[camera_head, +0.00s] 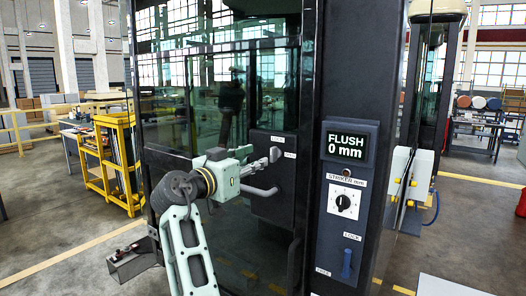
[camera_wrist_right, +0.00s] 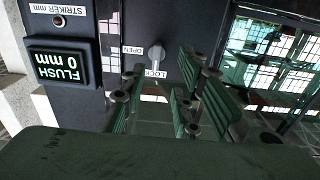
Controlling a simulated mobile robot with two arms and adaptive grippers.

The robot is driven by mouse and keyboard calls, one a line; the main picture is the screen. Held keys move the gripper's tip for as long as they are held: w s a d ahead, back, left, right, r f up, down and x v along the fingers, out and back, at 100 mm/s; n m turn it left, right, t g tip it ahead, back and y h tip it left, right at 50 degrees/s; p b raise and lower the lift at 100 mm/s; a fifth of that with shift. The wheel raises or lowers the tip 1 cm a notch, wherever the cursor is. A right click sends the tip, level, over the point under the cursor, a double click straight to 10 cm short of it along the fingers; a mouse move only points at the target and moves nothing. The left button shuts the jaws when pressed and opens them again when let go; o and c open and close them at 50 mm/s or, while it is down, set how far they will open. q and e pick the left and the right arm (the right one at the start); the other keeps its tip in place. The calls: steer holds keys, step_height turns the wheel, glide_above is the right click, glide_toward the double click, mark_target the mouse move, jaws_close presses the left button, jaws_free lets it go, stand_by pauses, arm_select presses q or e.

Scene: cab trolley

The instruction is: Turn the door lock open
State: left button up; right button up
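The door lock is a small grey knob (camera_head: 275,154) on a dark plate (camera_head: 272,205) on the glass door. In the right wrist view, which sees it upside down, the knob (camera_wrist_right: 156,55) lies in line with the LOCK label (camera_wrist_right: 155,73); the OPEN label (camera_wrist_right: 132,50) is to its side. My right gripper (camera_head: 252,163) is just in front of the plate, left of the knob in the head view. Its green-padded fingers (camera_wrist_right: 172,100) are spread apart, with nothing seen held. Whether a fingertip touches the knob is unclear. My left gripper is not in view.
The post at right carries a FLUSH 0 mm display (camera_head: 346,146), a striker dial (camera_head: 343,202) and a blue lever (camera_head: 347,263). A yellow trolley (camera_head: 118,160) stands at left.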

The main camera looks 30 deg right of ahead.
mark_target(271, 155)
steer(key=p+x, duration=0.1)
steer(key=x, duration=0.3)
steer(key=s+p+x, duration=0.1)
steer(key=shift+w+d+r+p, duration=0.1)
steer(key=shift+d+r+p, duration=0.2)
steer(key=shift+d, duration=0.3)
steer(key=shift+w+d+f+p, duration=0.3)
steer(key=shift+w+d, duration=0.25)
steer(key=shift+d, duration=0.05)
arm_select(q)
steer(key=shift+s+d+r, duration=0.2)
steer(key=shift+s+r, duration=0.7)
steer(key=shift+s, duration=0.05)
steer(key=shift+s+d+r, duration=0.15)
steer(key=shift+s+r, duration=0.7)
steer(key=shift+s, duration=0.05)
arm_select(e)
jaws_close()
